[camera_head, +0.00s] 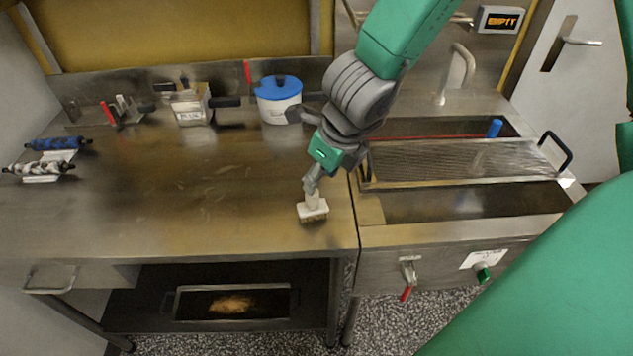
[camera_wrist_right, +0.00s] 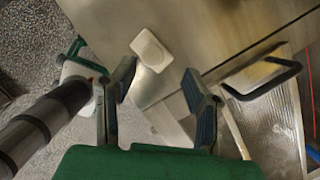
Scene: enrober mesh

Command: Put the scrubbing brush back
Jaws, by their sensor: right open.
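The scrubbing brush (camera_head: 313,211) is a white block with bristles below. It sits on the steel worktop, close to the front edge at the right end. In the right wrist view the white block of the brush (camera_wrist_right: 150,48) shows beyond and between the two fingertips. My right gripper (camera_head: 312,186) points down just above the brush. It is open in the right wrist view (camera_wrist_right: 158,82), with a gap between its fingers. Whether the fingers touch the brush cannot be told.
The sink (camera_head: 470,203) on the right has a mesh tray with black handles (camera_head: 460,160) across it. A blue-lidded pot (camera_head: 279,105) and a square pan (camera_head: 190,106) stand at the back. Two rollers (camera_head: 58,143) lie at left. The worktop's middle is clear.

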